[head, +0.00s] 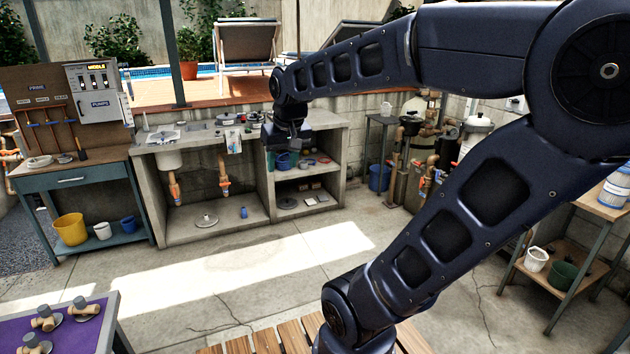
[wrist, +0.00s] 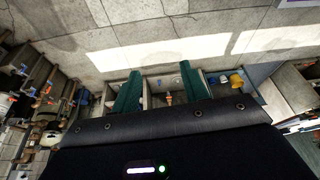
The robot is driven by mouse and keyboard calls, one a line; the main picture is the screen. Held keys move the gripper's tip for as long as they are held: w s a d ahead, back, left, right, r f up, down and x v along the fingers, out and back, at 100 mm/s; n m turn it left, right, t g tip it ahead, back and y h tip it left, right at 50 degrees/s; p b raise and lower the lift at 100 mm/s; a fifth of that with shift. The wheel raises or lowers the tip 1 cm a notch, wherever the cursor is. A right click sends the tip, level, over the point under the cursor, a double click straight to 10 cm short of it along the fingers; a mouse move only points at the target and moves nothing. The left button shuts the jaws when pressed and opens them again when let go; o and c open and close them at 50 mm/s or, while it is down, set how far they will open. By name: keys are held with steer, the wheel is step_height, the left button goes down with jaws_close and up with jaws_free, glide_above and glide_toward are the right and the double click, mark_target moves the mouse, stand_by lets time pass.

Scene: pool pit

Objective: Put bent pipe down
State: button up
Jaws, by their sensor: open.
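My gripper (head: 286,148) is in front of the concrete counter in the head view, with its fingers hard to make out. In the wrist view its two green fingers (wrist: 160,72) are spread apart with nothing held between them. I cannot single out the bent pipe with certainty. Several tan pipe fittings with grey parts (head: 85,309) lie on a purple-topped table (head: 22,329) at the lower left of the head view. Tan and orange pipes (head: 223,180) also hang under the concrete counter (head: 330,128).
A blue-grey workbench (head: 75,178) with a pegboard stands left of the counter. Pump equipment (head: 412,128) and a metal side table (head: 603,202) stand at the right. The sunlit concrete floor (head: 250,258) in the middle is clear. A wooden slatted surface (head: 265,342) is below my arm.

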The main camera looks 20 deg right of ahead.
steer(key=s+d+f+m, duration=0.1)
steer(key=s+d+f, duration=0.2)
steer(key=s+d, duration=0.3)
steer(key=shift+s+f+t+h, duration=0.25)
steer(key=shift+s+t+h, duration=0.05)
steer(key=shift+s, duration=0.3)
steer(key=shift+a, duration=0.1)
stand_by(1.4)
steer(key=shift+o, duration=0.5)
steer(key=shift+w, duration=0.1)
